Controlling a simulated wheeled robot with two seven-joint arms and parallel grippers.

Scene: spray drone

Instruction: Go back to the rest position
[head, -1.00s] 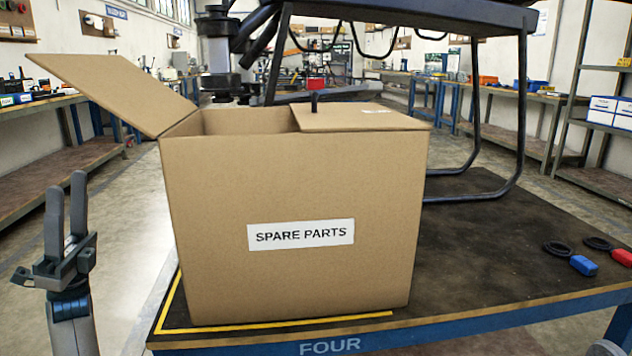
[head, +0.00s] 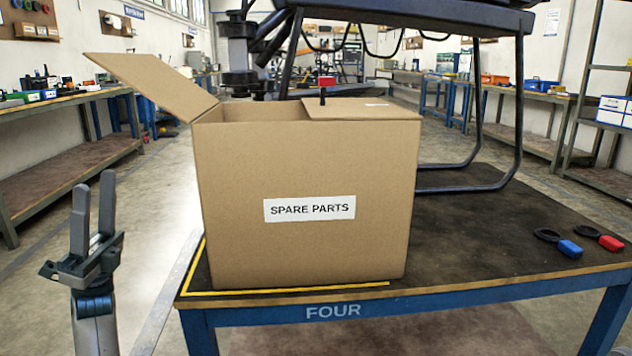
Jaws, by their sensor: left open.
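My left gripper (head: 93,215) is at the lower left of the head view, pointing up. Its two fingers are apart with nothing between them. It is beside the table's left end, clear of the box. The cardboard box (head: 300,225) labelled "SPARE PARTS" stands on the table marked "FOUR" (head: 440,299). Its left flap (head: 155,84) is raised outward, and its right flap (head: 362,108) lies over part of the opening. The box's contents are hidden. My right gripper is not in view.
A large dark drone (head: 500,110) on leg frames stands behind the box. Blue (head: 570,249) and red (head: 611,243) tagged items with black loops lie at the table's right. A shelf bench (head: 60,170) stands at left. Floor between bench and table is clear.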

